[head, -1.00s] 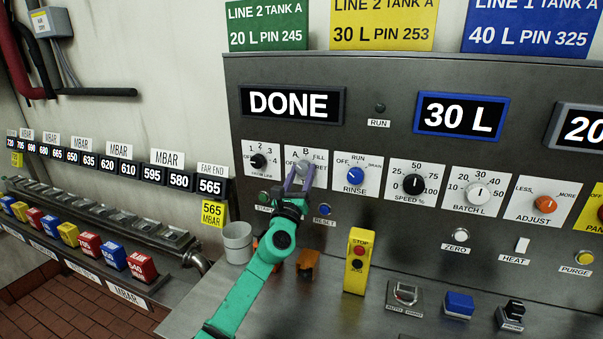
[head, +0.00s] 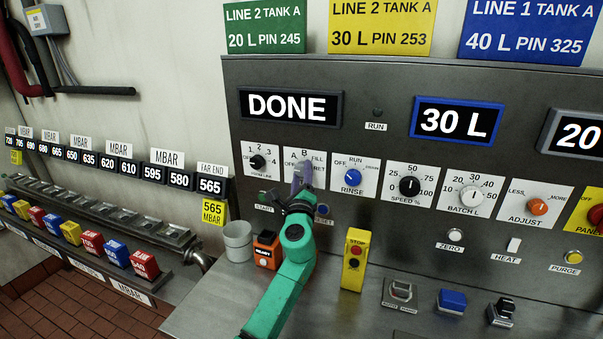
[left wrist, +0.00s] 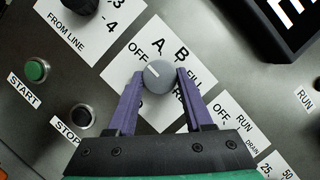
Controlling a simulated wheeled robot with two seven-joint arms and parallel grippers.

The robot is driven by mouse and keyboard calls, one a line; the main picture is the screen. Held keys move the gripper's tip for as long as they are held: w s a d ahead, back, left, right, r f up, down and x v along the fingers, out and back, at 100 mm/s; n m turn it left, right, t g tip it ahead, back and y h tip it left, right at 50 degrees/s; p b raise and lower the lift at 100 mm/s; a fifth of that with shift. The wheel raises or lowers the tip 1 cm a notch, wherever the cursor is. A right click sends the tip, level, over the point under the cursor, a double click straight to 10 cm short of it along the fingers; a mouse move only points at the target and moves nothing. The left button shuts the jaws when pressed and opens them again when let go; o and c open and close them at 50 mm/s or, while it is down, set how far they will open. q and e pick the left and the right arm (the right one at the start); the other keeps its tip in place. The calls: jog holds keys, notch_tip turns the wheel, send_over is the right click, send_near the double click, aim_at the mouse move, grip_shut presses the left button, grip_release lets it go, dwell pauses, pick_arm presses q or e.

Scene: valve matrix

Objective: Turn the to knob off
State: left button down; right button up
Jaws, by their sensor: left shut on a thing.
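The grey to knob (left wrist: 158,76) sits on a white plate marked OFF, A, B, FILL and RET. Its pale mark points up-left in the left wrist view, roughly towards OFF. My left gripper (left wrist: 157,88) has its two purple fingers on either side of the knob and is shut on it. In the head view the left gripper (head: 301,178) covers most of the knob and part of its plate. My right gripper is not in view.
The from-line knob (head: 257,162) is to the left and the rinse knob (head: 353,177) to the right. Below are a grey cup (head: 238,243), an orange box (head: 267,250) and a yellow stop box (head: 355,260). A display (head: 291,107) above reads DONE.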

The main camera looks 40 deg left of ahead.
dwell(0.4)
pick_arm(q)
jog(key=shift+c, duration=1.5)
grip_release()
jog(key=b+v, duration=0.3)
jog(key=v, duration=1.1)
jog(key=shift+s+d+b, duration=0.2)
jog(key=shift+s+b, duration=0.05)
jog(key=shift+b, duration=0.1)
